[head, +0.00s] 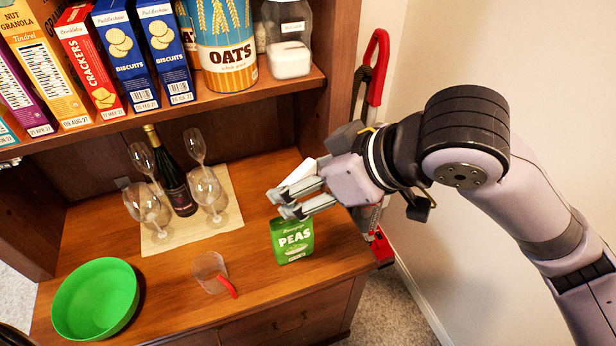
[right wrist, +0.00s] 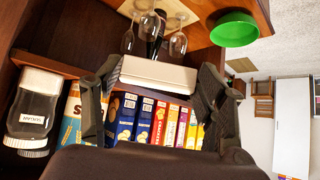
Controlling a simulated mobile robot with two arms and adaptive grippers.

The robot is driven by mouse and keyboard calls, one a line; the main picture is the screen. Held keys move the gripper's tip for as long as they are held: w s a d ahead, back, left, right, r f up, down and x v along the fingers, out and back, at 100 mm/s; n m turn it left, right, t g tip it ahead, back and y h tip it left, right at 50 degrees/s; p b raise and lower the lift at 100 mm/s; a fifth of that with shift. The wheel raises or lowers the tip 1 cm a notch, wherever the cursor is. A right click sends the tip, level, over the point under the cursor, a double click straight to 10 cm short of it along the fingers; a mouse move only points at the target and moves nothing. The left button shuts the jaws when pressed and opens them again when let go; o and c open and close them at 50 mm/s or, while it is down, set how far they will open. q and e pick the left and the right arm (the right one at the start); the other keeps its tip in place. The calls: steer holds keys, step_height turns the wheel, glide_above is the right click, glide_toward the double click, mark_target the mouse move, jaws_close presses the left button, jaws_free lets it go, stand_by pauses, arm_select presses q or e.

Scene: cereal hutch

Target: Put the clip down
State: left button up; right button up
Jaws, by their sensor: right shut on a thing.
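My right gripper (head: 288,203) comes in from the right over the right end of the wooden counter. It is shut on a white, bar-shaped thing (head: 303,172), which seems to be the clip. In the right wrist view, the white clip (right wrist: 158,75) lies across between the two fingers of the right gripper (right wrist: 158,82). The clip appears held above the counter. A green peas bag (head: 292,241) stands just below the fingertips in the head view; I cannot tell whether they touch. My left gripper is not in view.
A clear cup with a red handle (head: 210,271) and a green bowl (head: 95,299) are left of the peas. Wine glasses (head: 147,204) and a dark bottle (head: 177,187) stand on a beige mat (head: 160,243). The shelf above holds cereal boxes and an oats canister (head: 224,45).

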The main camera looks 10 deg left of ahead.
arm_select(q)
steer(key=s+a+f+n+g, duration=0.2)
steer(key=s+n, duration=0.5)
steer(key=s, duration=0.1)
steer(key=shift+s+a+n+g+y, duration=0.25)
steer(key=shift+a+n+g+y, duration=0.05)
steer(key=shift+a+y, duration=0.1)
arm_select(e)
steer(key=w+d+m+t+h, duration=0.2)
steer(key=w+d+m+h, duration=0.2)
steer(key=d, duration=0.9)
steer(key=w+d+m+t+h, duration=0.3)
steer(key=w+d+m, duration=0.5)
steer(key=d, duration=0.6)
steer(key=shift+w+f+m+h, duration=0.15)
steer(key=shift+f+m+h, duration=0.1)
steer(key=shift+m+h, duration=0.35)
